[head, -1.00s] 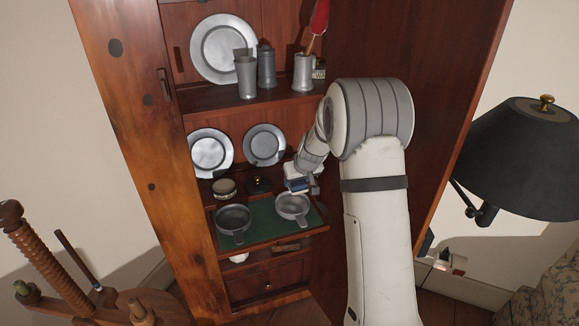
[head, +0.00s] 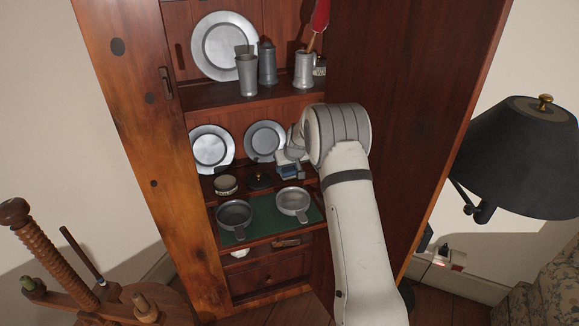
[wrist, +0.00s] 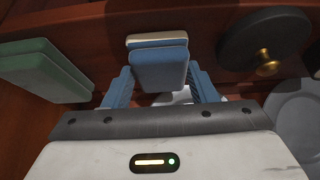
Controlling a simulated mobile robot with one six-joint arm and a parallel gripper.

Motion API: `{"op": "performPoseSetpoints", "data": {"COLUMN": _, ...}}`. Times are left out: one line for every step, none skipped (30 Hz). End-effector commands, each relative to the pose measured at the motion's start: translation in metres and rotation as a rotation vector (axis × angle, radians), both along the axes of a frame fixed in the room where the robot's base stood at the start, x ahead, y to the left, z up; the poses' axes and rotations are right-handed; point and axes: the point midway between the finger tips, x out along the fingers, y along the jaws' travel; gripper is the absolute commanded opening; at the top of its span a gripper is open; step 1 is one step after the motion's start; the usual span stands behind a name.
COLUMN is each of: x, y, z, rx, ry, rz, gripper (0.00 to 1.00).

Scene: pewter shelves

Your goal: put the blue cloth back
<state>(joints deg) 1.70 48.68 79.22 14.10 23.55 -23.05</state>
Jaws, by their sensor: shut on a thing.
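The folded blue cloth (wrist: 158,70) is between the two fingers of my gripper (wrist: 160,88) in the wrist view, with a pale strip along its far edge. My gripper is shut on it. In the head view my gripper (head: 288,166) is inside the cupboard, at the right end of the middle shelf, and a little of the blue cloth (head: 288,173) shows below it. I cannot tell whether the cloth touches the shelf.
A folded green cloth (wrist: 48,68) lies beside the blue one. A black lid-like piece with a brass knob (wrist: 266,40) is on its other side. Pewter plates (head: 264,140) stand behind; two handled pans (head: 292,201) sit on the green-lined board below. The cupboard's side closes the right.

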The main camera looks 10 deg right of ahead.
Motion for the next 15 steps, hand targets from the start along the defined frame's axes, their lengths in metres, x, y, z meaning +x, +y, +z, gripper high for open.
{"op": "performPoseSetpoints", "data": {"x": 0.0002, "y": -0.0003, "z": 0.0013, "rx": 0.0, "ry": -0.001, "rz": 0.0, "gripper": 0.27}}
{"op": "performPoseSetpoints", "data": {"x": 0.0003, "y": -0.0004, "z": 0.0013, "rx": 0.0, "ry": -0.001, "rz": 0.0, "gripper": 0.27}}
{"op": "performPoseSetpoints", "data": {"x": 0.0002, "y": -0.0004, "z": 0.0012, "rx": 0.0, "ry": -0.001, "rz": 0.0, "gripper": 0.27}}
{"op": "performPoseSetpoints", "data": {"x": 0.0001, "y": -0.0005, "z": 0.001, "rx": 0.0, "ry": -0.001, "rz": 0.0, "gripper": 0.27}}
{"op": "performPoseSetpoints", "data": {"x": 0.0001, "y": -0.0005, "z": 0.0002, "rx": 0.0, "ry": -0.001, "rz": 0.0, "gripper": 0.27}}
{"op": "performPoseSetpoints", "data": {"x": 0.0, "y": -0.0006, "z": -0.0014, "rx": 0.0, "ry": -0.001, "rz": 0.0, "gripper": 0.27}}
{"op": "performPoseSetpoints", "data": {"x": 0.0, "y": -0.0006, "z": -0.0027, "rx": 0.0, "ry": -0.001, "rz": 0.0, "gripper": 0.27}}
{"op": "performPoseSetpoints", "data": {"x": 0.0001, "y": -0.0007, "z": -0.0037, "rx": 0.0, "ry": -0.001, "rz": 0.0, "gripper": 0.27}}
{"op": "performPoseSetpoints", "data": {"x": 0.0, "y": -0.0008, "z": -0.0017, "rx": 0.0, "ry": -0.001, "rz": -0.001, "gripper": 0.55}}
{"op": "performPoseSetpoints", "data": {"x": 0.0, "y": -0.0008, "z": -0.0015, "rx": 0.0, "ry": -0.001, "rz": -0.001, "gripper": 0.57}}
{"op": "performPoseSetpoints", "data": {"x": -0.0001, "y": -0.0008, "z": -0.0016, "rx": 0.0, "ry": -0.001, "rz": -0.001, "gripper": 0.6}}
{"op": "performPoseSetpoints", "data": {"x": -0.0001, "y": -0.0009, "z": -0.0016, "rx": 0.0, "ry": 0.0, "rz": -0.001, "gripper": 0.63}}
{"op": "performPoseSetpoints", "data": {"x": -0.0001, "y": -0.0009, "z": -0.0016, "rx": 0.0, "ry": 0.0, "rz": -0.001, "gripper": 0.66}}
{"op": "performPoseSetpoints", "data": {"x": -0.0001, "y": -0.0009, "z": -0.0015, "rx": 0.0, "ry": 0.0, "rz": -0.001, "gripper": 0.68}}
{"op": "performPoseSetpoints", "data": {"x": -0.0002, "y": -0.001, "z": -0.0016, "rx": 0.0, "ry": 0.0, "rz": -0.001, "gripper": 0.71}}
